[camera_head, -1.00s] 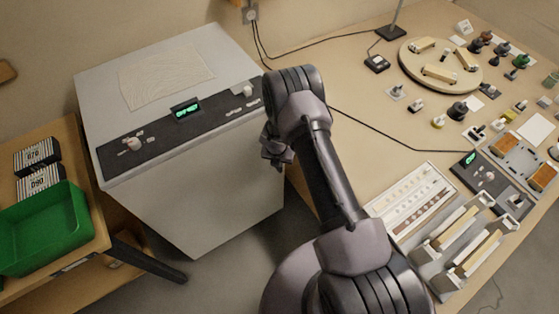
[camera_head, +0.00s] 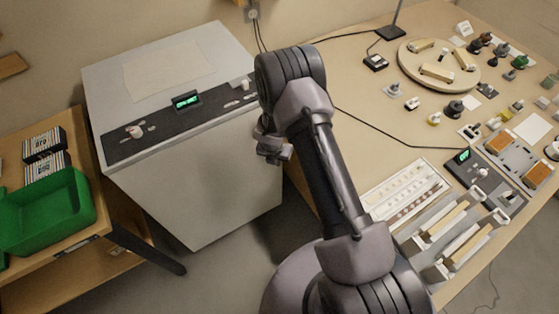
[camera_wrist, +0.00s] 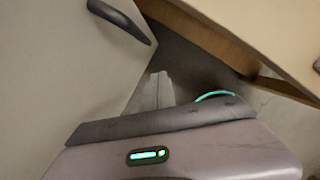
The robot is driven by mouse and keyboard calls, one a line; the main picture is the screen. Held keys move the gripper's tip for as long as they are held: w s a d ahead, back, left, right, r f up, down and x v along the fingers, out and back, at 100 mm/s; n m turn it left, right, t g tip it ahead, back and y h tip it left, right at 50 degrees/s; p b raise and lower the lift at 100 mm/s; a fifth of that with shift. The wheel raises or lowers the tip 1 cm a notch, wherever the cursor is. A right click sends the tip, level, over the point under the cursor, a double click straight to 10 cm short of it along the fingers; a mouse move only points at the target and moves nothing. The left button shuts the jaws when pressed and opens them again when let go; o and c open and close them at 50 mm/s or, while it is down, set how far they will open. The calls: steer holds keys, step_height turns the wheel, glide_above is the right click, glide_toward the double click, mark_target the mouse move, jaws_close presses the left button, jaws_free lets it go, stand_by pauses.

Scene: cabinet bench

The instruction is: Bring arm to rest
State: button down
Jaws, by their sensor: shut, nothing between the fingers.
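My arm rises from the lower middle of the head view and bends over at its top, beside the right side of the grey cabinet (camera_head: 205,190). My gripper (camera_head: 272,152) hangs below the bend, in front of the cabinet's right part. It is small in this view and partly hidden by my own arm. In the wrist view my gripper (camera_wrist: 158,88) shows as pale fingers close together, with nothing held between them. A dark handle (camera_wrist: 122,20) on a pale surface lies at the upper left of the wrist view.
The bench (camera_head: 360,100) on the right carries a round wooden turntable (camera_head: 412,67), a white slotted tray (camera_head: 385,190) and several small parts. A green bin (camera_head: 45,215) stands on a wooden table at the left. Floor shows between cabinet and bench.

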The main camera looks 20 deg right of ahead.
steer(key=s+d+r+m+t+b, duration=0.1)
steer(key=s+r+m+b, duration=0.15)
steer(key=r+m, duration=0.8)
steer(key=s+d+r+m+b, duration=0.1)
steer(key=s+r+m+b, duration=0.3)
steer(key=r, duration=1.2)
steer(key=s+a+r+m+y+b, duration=0.1)
steer(key=s+a+r+m, duration=0.1)
steer(key=s+m, duration=0.4)
steer(key=s+a+r+m+t+y+b, duration=0.1)
steer(key=s+a+r+m+b, duration=0.1)
steer(key=s+m, duration=0.5)
steer(key=s+a+r+m+t+y+b, duration=0.1)
steer(key=s+a+r+m, duration=0.1)
steer(key=s+r+m, duration=0.2)
steer(key=s+m, duration=0.2)
steer(key=s, duration=0.1)
steer(key=shift+s+a, duration=0.25)
steer(key=shift+a, duration=0.05)
